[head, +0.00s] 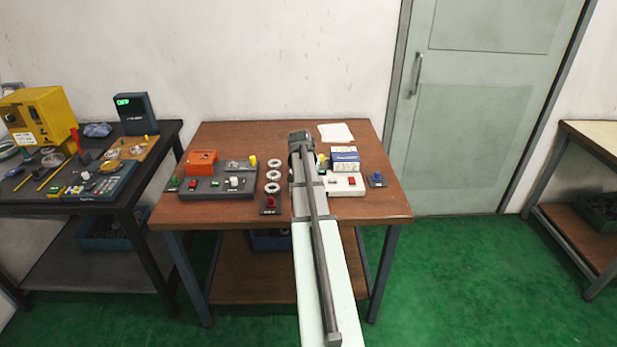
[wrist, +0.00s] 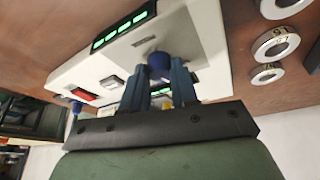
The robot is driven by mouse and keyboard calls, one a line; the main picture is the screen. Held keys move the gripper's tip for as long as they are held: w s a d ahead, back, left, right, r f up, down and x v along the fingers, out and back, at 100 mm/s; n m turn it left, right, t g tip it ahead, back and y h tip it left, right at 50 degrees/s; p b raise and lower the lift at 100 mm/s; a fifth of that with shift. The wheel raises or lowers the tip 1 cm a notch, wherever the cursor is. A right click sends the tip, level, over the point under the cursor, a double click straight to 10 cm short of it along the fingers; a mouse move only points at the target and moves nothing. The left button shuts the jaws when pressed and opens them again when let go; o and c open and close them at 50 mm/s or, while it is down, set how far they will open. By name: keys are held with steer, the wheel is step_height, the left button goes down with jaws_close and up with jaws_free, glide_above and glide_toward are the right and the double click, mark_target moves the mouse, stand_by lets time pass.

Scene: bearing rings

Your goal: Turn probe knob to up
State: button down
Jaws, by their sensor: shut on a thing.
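In the wrist view a white panel (wrist: 205,35) fills the middle, and it also shows in the head view (head: 345,189), partly behind my arm. A round blue knob (wrist: 158,62) stands on the panel. My gripper (wrist: 157,74) has its two dark blue fingers on either side of this knob and is shut on it. Which way the knob points cannot be told, and no label on it can be read. In the head view my arm hides the knob and the fingers.
A lit green display (wrist: 124,30) and a red switch (wrist: 83,98) are on the panel. Several metal rings (head: 273,175) lie left of my arm. A dark control panel (head: 205,193) sits further left. A blue-and-white box (head: 345,155) stands behind the white panel. A small blue button box (head: 376,182) is at right.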

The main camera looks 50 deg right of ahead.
steer(key=n, duration=0.2)
steer(key=n+t+y, duration=0.1)
steer(key=n, duration=0.3)
steer(key=shift+s+d+t, duration=0.15)
steer(key=shift+s+t, duration=0.1)
steer(key=shift+t, duration=0.15)
steer(key=shift+n+y, duration=0.3)
steer(key=c, duration=0.9)
jaws_free()
steer(key=shift+o, duration=0.2)
steer(key=v, duration=1.3)
steer(key=shift+s+a+r, duration=0.15)
steer(key=shift+a+r, duration=0.05)
steer(key=shift+r, duration=0.1)
